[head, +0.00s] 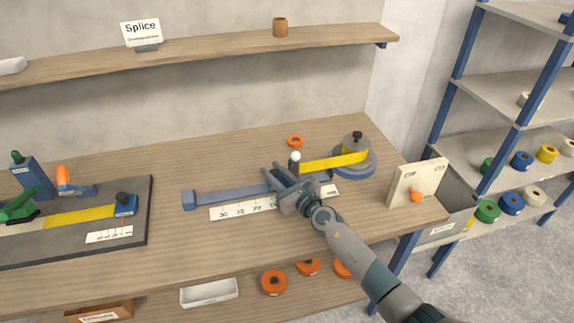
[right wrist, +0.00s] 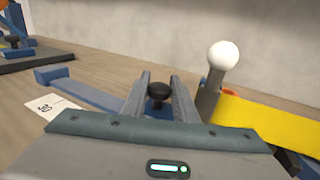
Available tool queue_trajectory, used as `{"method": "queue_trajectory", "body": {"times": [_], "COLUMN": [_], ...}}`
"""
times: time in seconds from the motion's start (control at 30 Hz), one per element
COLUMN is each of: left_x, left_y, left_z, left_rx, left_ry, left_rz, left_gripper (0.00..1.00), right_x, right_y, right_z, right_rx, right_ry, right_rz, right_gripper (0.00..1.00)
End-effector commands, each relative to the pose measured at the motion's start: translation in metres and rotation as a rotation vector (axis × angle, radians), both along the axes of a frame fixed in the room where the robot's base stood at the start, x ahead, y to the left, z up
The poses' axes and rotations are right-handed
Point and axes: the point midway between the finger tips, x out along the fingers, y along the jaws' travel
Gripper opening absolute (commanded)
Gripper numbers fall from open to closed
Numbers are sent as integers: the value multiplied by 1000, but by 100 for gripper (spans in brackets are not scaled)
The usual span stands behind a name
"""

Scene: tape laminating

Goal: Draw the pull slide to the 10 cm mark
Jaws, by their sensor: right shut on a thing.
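The pull slide's blue rail (head: 230,195) lies on the bench with a raised block at its left end. It also shows in the right wrist view (right wrist: 85,96). My right gripper (head: 272,170) reaches over the rail. In the right wrist view its two fingers (right wrist: 158,82) are shut on a black knob (right wrist: 158,92) above the rail. A white scale (head: 240,210) lies in front of the rail; 30, 25 and 20 can be read. My gripper covers part of the scale, and the 10 mark cannot be made out. My left gripper is not in view.
Yellow tape (head: 330,162) runs from a roll on a round stand (head: 355,172) to a post with a white ball (head: 295,157), right of my gripper. A cream upright panel (head: 416,184) stands at the right. A dark tray (head: 130,184) lies left. The bench behind the rail is mostly clear.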

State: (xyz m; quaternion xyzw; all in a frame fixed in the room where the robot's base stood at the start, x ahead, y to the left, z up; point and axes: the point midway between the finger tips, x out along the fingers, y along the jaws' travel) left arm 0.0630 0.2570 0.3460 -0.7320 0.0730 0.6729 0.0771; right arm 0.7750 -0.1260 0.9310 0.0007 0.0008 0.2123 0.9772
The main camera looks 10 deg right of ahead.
Motion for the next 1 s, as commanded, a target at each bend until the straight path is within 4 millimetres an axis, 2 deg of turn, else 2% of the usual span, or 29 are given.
{"method": "queue_trajectory", "body": {"times": [0.23, 0.27, 0.73, 1.0], "left_x": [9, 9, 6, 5], "left_y": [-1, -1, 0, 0], "left_z": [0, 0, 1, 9], "left_rx": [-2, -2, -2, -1], "left_ry": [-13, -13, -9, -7], "left_rz": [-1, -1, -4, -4], "left_gripper": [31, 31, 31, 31], "right_x": [0, 0, -4, -30], "right_y": [0, -1, -3, -15], "right_z": [-1, -1, 0, 0], "right_rx": [-2, -2, -1, -3], "right_ry": [-1, -1, -2, 0], "right_rz": [0, -1, -1, -1], "right_gripper": [0, 33, 34, 34]}}
